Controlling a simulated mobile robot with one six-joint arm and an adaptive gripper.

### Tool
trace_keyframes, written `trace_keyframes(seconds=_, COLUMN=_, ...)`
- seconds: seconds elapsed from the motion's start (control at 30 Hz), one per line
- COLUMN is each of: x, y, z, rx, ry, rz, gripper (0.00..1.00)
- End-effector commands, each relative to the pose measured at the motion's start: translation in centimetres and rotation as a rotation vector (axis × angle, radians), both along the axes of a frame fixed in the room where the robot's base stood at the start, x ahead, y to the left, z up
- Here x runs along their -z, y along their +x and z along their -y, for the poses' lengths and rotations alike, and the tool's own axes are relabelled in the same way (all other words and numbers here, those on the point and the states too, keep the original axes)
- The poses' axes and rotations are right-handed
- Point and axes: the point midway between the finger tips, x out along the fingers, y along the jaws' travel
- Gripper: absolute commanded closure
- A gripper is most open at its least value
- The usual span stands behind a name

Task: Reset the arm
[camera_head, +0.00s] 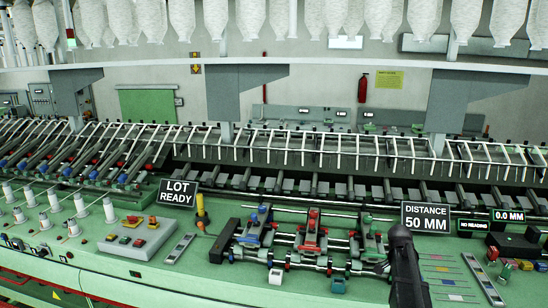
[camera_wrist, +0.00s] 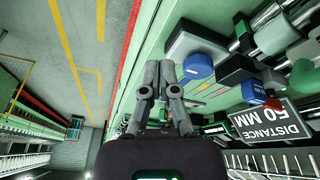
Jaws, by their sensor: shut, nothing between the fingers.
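My gripper (camera_wrist: 160,78) shows in the wrist view with its two grey fingers together and nothing between them. It hangs over the edge of the green machine bench, with the floor to the left in that view. In the head view a dark part of my arm (camera_head: 405,268) rises at the front, right of centre, before the sign reading DISTANCE 50 MM (camera_head: 427,217). That sign shows turned over in the wrist view (camera_wrist: 268,122). The fingers cannot be made out in the head view.
Blue (camera_head: 255,226), red (camera_head: 311,231) and green (camera_head: 370,236) clamp-like units stand on the green bench (camera_head: 215,280). A LOT READY sign (camera_head: 178,193), a button box (camera_head: 136,237) and white bobbins (camera_head: 80,205) are left. A blue-capped block (camera_wrist: 198,66) lies near my fingers.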

Motion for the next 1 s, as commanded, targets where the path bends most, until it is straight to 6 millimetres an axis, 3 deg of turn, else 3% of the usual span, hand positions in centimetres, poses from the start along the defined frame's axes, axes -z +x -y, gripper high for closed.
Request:
trace_keyframes(seconds=0.1, x=2.9, y=-1.8, z=-3.7, rx=-0.126, ry=0.030, rz=-0.028, gripper=1.00)
trace_keyframes(seconds=0.6, x=12.5, y=-10.5, z=-18.6, rx=-0.788, ry=0.168, rz=-0.143, gripper=1.00)
trace_keyframes(seconds=0.8, x=16.0, y=-14.6, z=-23.5, rx=-1.050, ry=0.215, rz=-0.174, gripper=1.00)
trace_keyframes(seconds=1.0, x=18.1, y=-17.6, z=-26.8, rx=-1.245, ry=0.248, rz=-0.191, gripper=1.00)
